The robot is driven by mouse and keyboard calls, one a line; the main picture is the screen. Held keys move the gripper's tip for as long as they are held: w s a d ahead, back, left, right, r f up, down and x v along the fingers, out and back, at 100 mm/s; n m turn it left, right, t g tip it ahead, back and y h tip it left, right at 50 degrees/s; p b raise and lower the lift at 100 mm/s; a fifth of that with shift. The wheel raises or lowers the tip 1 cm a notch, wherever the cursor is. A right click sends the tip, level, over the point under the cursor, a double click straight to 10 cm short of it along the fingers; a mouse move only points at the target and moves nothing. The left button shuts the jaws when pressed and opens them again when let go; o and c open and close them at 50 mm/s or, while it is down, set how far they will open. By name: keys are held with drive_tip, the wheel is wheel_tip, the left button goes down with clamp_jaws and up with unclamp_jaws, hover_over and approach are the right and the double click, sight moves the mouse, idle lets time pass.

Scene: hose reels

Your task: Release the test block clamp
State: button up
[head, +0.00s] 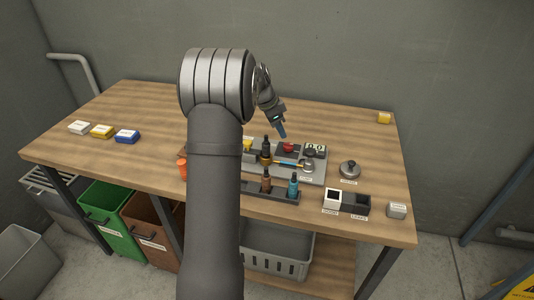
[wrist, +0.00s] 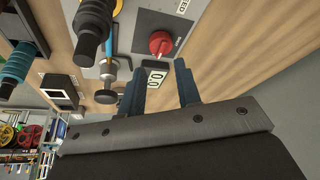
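My gripper (head: 283,133) is above the back of a grey plate (head: 317,176) on the bench, pointing down. In the wrist view its two dark blue fingers (wrist: 160,70) stand apart with nothing between them. A round metal fitting (head: 308,167) with a blue and orange rod (head: 287,163) lies on the plate. I cannot tell which part is the clamp.
Dark bottle-like tools (head: 266,183) and a teal one (head: 293,186) stand in a front rack. A metal disc (head: 349,170), two small bins (head: 345,203) and a grey block (head: 397,210) are at right. White, yellow and blue boxes (head: 127,136) sit left. The back right is mostly clear.

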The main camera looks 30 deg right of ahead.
drive_tip(key=shift+s+a+r+m+y, duration=0.6)
drive_tip(key=shift+a+r+m, duration=0.1)
drive_tip(key=shift+m, duration=0.3)
clamp_jaws()
drive_tip(key=a+r+m+t+y, duration=0.1)
drive_tip(key=a+r+m, duration=0.1)
drive_tip(key=s+a+r+m+t+y, duration=0.1)
drive_tip(key=a+r+m, duration=0.1)
drive_tip(key=s+a+r+m+t+y, duration=0.1)
drive_tip(key=a+r+m+y, duration=0.1)
drive_tip(key=shift+r+m, duration=0.1)
drive_tip(key=shift+m, duration=0.3)
drive_tip(key=shift+a+r+m+y, duration=0.3)
drive_tip(key=shift+a+r, duration=0.05)
drive_tip(key=shift+a, duration=0.05)
